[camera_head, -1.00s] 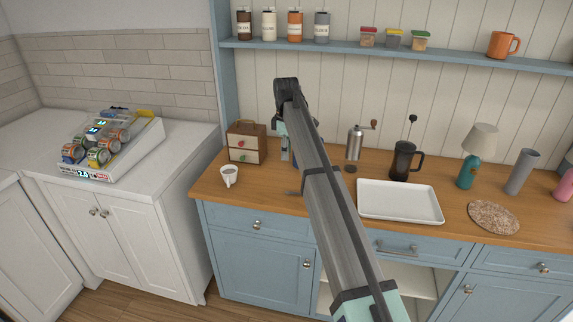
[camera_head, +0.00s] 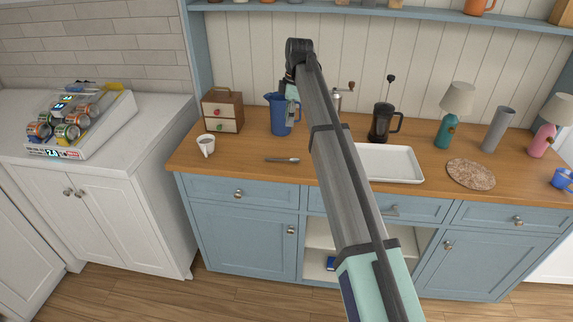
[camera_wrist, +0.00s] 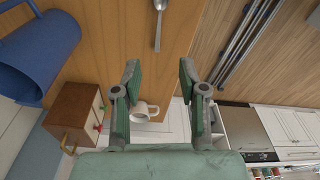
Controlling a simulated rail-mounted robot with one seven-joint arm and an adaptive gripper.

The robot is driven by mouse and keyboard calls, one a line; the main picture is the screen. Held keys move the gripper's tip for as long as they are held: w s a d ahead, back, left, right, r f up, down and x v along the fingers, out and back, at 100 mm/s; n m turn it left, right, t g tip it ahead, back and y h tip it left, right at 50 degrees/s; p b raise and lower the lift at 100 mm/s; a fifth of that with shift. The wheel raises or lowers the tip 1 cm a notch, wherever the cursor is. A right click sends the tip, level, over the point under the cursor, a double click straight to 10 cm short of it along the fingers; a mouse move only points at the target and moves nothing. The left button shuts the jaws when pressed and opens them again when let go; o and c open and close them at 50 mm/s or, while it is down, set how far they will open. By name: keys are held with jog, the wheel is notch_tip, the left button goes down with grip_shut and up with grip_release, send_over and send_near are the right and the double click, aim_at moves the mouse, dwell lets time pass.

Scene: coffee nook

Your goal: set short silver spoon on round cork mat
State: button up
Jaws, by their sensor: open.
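The short silver spoon (camera_head: 282,160) lies flat on the wooden counter, right of the white mug. In the wrist view the spoon (camera_wrist: 157,28) is at the top centre, beyond my fingertips. My gripper (camera_wrist: 158,73) is open and empty, its two fingers apart above the counter and not touching the spoon. In the head view the gripper is small and partly hidden by my arm, near the blue pitcher. The round cork mat (camera_head: 471,174) lies bare at the right part of the counter, in front of the teal lamp. The wrist view does not show the mat.
The blue pitcher (camera_head: 281,115), small drawer box (camera_head: 222,111) and white mug (camera_head: 206,145) stand around the spoon's left and back. A white tray (camera_head: 397,164) lies between spoon and mat. A French press (camera_head: 381,123) and teal lamp (camera_head: 449,118) stand behind.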

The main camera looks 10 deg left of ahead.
jog(key=p, duration=0.3)
send_over(283, 160)
jog(key=f, duration=1.1)
jog(key=shift+w+d+f, duration=0.15)
jog(key=shift+d+f, duration=0.05)
jog(key=shift+d, duration=0.2)
jog(key=shift+a+f+p, duration=0.2)
jog(key=shift+f+p, duration=0.35)
jog(key=shift+f, duration=0.8)
jog(key=shift+a+f+p, duration=0.2)
jog(key=shift+f+p, duration=0.3)
jog(key=shift+f, duration=0.85)
grip_shut()
